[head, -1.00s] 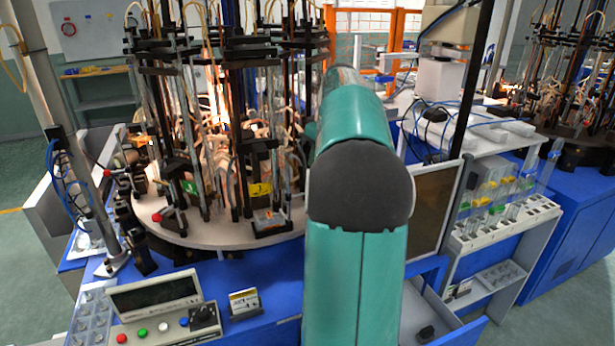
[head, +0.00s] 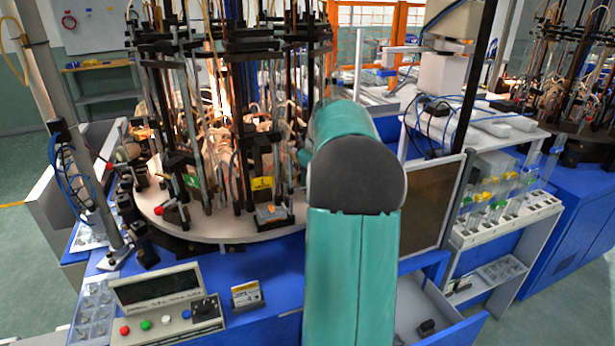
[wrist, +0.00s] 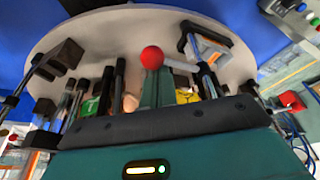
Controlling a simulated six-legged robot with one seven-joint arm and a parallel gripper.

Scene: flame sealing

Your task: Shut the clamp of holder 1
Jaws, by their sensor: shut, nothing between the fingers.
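My gripper (wrist: 156,92) shows in the wrist view as two narrow green fingers, shut together and empty. A red ball knob (wrist: 152,57) on a pale lever (wrist: 178,64) lies right at the fingertips; I cannot tell whether they touch. In the head view my teal arm hides the gripper. The round carousel plate (head: 215,227) carries several rod holders. One has a green tag (head: 192,181), another a yellow tag (head: 262,183); their numbers are not readable, so I cannot tell which is holder 1. A red knob (head: 170,207) sits near the green-tagged holder.
Upright rods and clamps crowd the carousel, with a bright flame glow behind them. A control box (head: 168,305) and a small sign (head: 246,296) stand on the blue bench in front. A tube rack (head: 505,220) and an open drawer (head: 440,325) are at the right.

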